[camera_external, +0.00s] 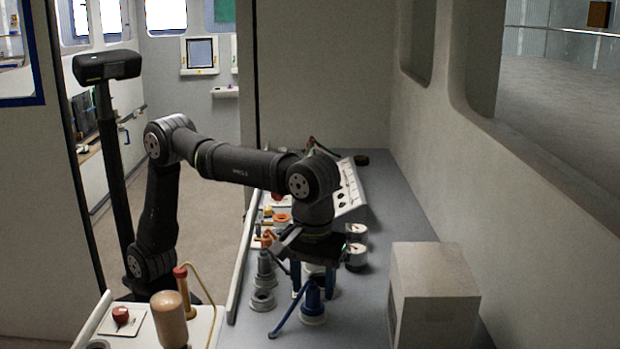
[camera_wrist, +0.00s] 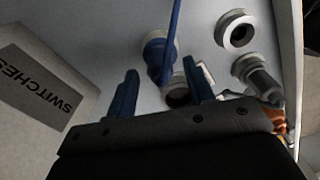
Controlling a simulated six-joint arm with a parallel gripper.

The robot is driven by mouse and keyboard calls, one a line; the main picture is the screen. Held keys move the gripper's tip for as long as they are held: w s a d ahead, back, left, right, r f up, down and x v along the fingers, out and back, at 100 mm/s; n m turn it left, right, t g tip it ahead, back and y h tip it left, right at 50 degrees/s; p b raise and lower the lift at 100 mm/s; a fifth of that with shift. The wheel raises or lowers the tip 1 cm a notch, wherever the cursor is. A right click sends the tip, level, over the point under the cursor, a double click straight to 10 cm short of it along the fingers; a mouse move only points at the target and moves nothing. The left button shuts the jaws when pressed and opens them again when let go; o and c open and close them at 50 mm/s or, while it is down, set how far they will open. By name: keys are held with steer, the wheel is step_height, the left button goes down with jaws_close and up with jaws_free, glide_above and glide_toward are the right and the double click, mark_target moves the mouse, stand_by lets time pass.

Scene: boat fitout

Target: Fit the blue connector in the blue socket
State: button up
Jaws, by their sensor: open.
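A blue connector (camera_external: 312,298) with a long blue lever stands upright on the grey counter, in a pale ring at its foot. It also shows in the wrist view (camera_wrist: 157,50), with the lever running up the picture. The pale ring may be the socket; I cannot tell how deep the connector sits. My gripper (camera_wrist: 160,67) points down above the counter, its two blue fingers apart and nothing between them. In the external view my gripper (camera_external: 313,287) is close behind the connector, and overlap hides whether they touch.
A grey connector (camera_external: 264,268) and an empty grey ring (camera_external: 262,300) stand left of the blue connector. A dark open ring (camera_wrist: 178,98) lies near the fingers. A grey box (camera_external: 434,290) marked SWITCHES stands to the right.

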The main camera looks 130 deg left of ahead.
step_height(320, 180, up, 10)
stand_by(0.4)
step_height(320, 180, down, 12)
steer(key=shift+r, duration=0.5)
stand_by(0.4)
